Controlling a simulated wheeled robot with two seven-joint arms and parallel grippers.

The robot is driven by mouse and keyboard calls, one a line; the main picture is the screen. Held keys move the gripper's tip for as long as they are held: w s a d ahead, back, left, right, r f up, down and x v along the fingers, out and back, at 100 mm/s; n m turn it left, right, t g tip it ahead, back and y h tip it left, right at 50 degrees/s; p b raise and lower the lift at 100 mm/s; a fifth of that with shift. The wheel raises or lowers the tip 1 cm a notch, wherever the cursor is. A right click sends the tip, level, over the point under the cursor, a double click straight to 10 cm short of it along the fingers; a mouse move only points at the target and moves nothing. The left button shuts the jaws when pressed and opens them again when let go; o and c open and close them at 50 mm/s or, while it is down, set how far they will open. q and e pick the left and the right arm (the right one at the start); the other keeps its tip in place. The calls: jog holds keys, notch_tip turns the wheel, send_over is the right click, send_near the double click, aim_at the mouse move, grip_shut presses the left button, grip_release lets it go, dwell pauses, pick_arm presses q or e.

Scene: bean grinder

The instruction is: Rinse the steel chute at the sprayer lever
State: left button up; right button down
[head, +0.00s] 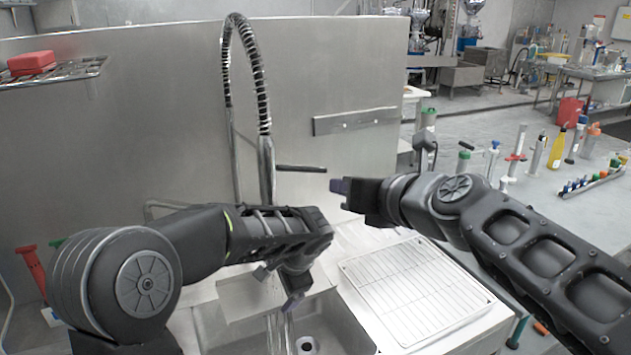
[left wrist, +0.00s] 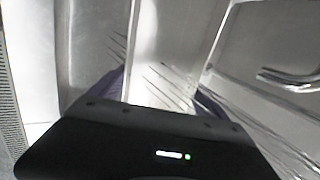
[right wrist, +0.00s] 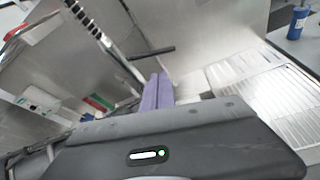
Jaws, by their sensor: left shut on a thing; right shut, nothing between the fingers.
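The steel chute (left wrist: 165,45) shows as a pale metal piece between the purple fingers of my left gripper (left wrist: 160,92), which is shut on it. In the head view my left gripper (head: 292,300) is low over the sink, and my arm partly hides the chute. Thin, water-like streaks show around the chute in the left wrist view and below the gripper in the head view. The dark sprayer lever (head: 302,168) sticks out right from the tap column. My right gripper (head: 338,186) is shut and empty, just right of and below the lever's tip; the lever (right wrist: 152,53) also shows in the right wrist view.
The coiled spring hose (head: 255,75) arches above the sink (head: 335,325). A wire rack drainboard (head: 415,285) lies right of the sink. A steel splash wall (head: 150,110) stands behind. A side table with bottles (head: 557,150) is at the right.

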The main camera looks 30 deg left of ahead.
aim_at(310, 171)
jog(key=x, duration=1)
jog(key=shift+a, duration=0.1)
jog(key=shift+w+a+r+n, duration=0.1)
jog(key=shift+w+r+n, duration=0.1)
jog(key=shift+r+n, duration=0.35)
jog(key=shift+r, duration=0.25)
